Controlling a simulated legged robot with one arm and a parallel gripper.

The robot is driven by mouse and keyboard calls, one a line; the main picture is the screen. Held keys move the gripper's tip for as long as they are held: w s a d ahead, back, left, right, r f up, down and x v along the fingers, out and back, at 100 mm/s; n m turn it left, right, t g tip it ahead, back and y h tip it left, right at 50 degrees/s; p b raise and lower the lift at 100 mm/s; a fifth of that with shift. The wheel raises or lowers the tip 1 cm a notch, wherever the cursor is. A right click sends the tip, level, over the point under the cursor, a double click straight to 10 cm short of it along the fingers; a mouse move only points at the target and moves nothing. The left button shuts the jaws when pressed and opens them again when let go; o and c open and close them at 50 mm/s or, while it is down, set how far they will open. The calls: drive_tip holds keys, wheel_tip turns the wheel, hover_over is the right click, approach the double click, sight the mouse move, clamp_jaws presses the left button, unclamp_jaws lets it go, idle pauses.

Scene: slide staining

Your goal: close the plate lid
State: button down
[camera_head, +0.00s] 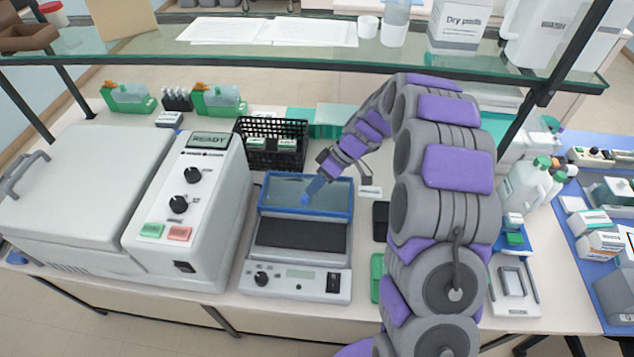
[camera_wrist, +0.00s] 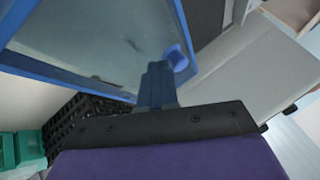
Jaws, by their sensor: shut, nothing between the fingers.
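The plate lid (camera_head: 274,194) is a clear panel in a blue frame, standing raised at the back of the white heating plate device (camera_head: 292,284). Its dark flat plate (camera_head: 300,235) lies uncovered in front. In the wrist view the lid (camera_wrist: 95,40) fills the upper left. A small blue knob (camera_head: 304,200) sits on the lid and also shows in the wrist view (camera_wrist: 176,57). My gripper (camera_head: 312,189) is shut and empty, its fingertips (camera_wrist: 158,72) right beside the knob. I cannot tell whether they touch it.
A white machine with a READY display (camera_head: 212,139) stands left of the plate. A black basket (camera_head: 271,158) is behind it, also in the wrist view (camera_wrist: 85,118). A glass shelf (camera_head: 330,66) spans above the bench. A dark item (camera_head: 381,221) lies to the right.

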drive_tip(key=s+a+b, duration=0.1)
drive_tip(key=s, duration=0.3)
drive_tip(key=s+b, duration=0.2)
drive_tip(key=s, duration=0.3)
drive_tip(key=s+a+b, duration=0.1)
drive_tip(key=s, duration=0.3)
drive_tip(key=shift+s+a, duration=0.15)
drive_tip(key=shift+a, duration=0.2)
drive_tip(key=p+v, duration=0.3)
drive_tip(key=v, duration=1.4)
drive_tip(key=s+a+r+m+h, duration=0.2)
drive_tip(key=s+a+m+h, duration=0.15)
drive_tip(key=s, duration=0.85)
drive_tip(key=s+d+f+m+h, duration=0.1)
drive_tip(key=s+d+m+h, duration=0.1)
drive_tip(key=s+m, duration=0.2)
drive_tip(key=s+d+f+m+h, duration=0.1)
drive_tip(key=s+d+m+h, duration=0.1)
drive_tip(key=s, duration=0.8)
drive_tip(key=shift+s+d+m, duration=0.4)
drive_tip(key=shift+d+m, duration=0.15)
drive_tip(key=shift+m, duration=0.6)
drive_tip(key=shift+f, duration=0.15)
